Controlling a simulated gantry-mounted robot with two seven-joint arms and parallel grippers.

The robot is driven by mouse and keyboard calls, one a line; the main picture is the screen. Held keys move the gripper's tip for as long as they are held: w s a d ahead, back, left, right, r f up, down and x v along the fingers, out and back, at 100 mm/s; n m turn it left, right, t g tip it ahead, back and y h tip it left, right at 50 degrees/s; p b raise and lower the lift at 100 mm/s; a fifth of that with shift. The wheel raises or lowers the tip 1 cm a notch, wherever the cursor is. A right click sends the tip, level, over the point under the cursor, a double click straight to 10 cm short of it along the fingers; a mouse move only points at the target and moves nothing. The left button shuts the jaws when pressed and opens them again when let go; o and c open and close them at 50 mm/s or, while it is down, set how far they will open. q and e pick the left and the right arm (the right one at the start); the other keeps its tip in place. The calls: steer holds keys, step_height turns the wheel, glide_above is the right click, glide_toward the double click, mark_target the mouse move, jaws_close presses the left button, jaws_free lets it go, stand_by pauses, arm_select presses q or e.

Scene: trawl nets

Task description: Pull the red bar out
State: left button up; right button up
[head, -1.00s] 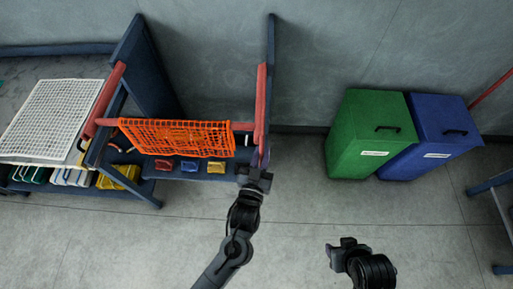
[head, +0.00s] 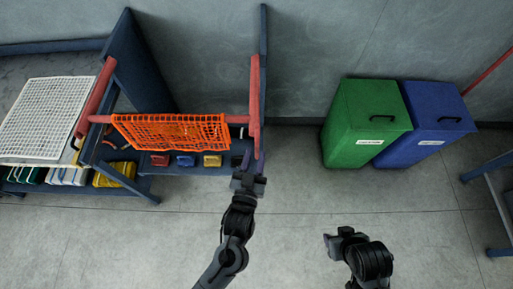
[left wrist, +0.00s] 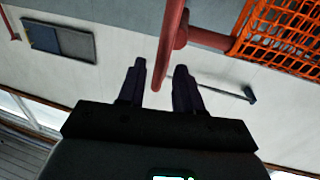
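A red bar (head: 255,100) runs along the right side of the blue rack in the head view, its near end just ahead of my left gripper (head: 251,165). In the left wrist view, the bar (left wrist: 171,50) comes down from the top, and its end appears between the two fingertips of my left gripper (left wrist: 160,80). The fingers are apart; no contact shows. A thin red crossbar (head: 238,119) meets this bar and carries an orange net (head: 170,132), also at the upper right of the wrist view (left wrist: 283,38). My right gripper (head: 334,242) is over bare floor; its fingers are unclear.
Another red bar (head: 95,98) is on the rack's left side. A white mesh panel (head: 45,115) lies at the far left. Small coloured bins (head: 185,160) sit under the net. Green (head: 365,125) and blue (head: 435,125) containers stand right. Floor between is clear.

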arm_select(q)
steer(key=s+a, duration=0.1)
steer(key=s, duration=0.6)
stand_by(0.3)
